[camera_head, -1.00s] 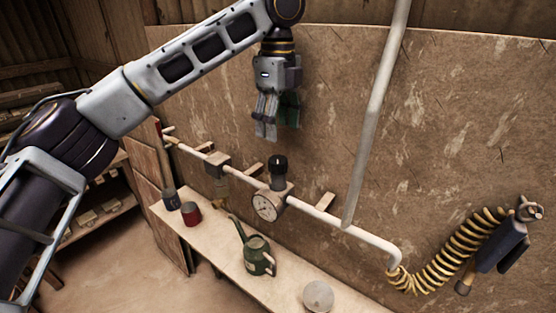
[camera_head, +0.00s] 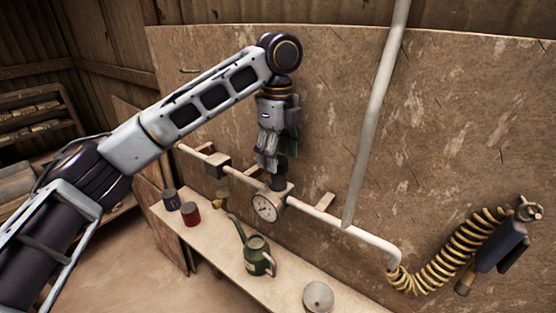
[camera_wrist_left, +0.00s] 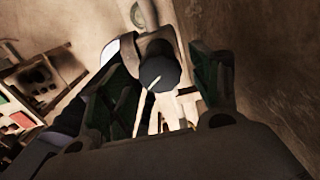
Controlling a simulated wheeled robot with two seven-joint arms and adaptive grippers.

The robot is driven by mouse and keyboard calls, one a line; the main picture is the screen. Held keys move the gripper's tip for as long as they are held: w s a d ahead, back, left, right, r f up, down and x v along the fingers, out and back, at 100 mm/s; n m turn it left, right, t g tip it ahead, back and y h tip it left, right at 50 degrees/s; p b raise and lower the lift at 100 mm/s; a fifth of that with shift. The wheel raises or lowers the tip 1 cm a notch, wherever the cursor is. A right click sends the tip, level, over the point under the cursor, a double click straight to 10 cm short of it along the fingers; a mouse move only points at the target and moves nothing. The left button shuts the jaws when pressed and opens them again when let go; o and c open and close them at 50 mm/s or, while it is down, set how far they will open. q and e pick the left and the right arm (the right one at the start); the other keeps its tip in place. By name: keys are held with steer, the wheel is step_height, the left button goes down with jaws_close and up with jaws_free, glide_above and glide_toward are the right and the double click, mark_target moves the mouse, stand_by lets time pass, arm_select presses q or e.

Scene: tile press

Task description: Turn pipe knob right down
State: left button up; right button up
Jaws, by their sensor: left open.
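The black pipe knob (camera_head: 279,183) sits on top of the pipe fitting beside the round gauge (camera_head: 266,207). In the head view its upper part is hidden by my left gripper (camera_head: 270,165), which points down just above or around it. In the left wrist view the round knob (camera_wrist_left: 160,74) with a white pointer line shows between the spread fingers of my left gripper (camera_wrist_left: 162,88). The fingers stand apart on both sides, and I cannot see contact. My right gripper is not in view.
The white pipe (camera_head: 325,217) runs along the board wall, with a vertical pipe (camera_head: 374,115) to the right. A shelf (camera_head: 218,262) below holds a green watering can (camera_head: 257,255), a red can (camera_head: 191,213) and a pale bowl (camera_head: 318,296). A coiled yellow hose (camera_head: 450,255) hangs at right.

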arm_select(q)
steer(key=shift+f, duration=0.9)
steer(key=c, duration=1)
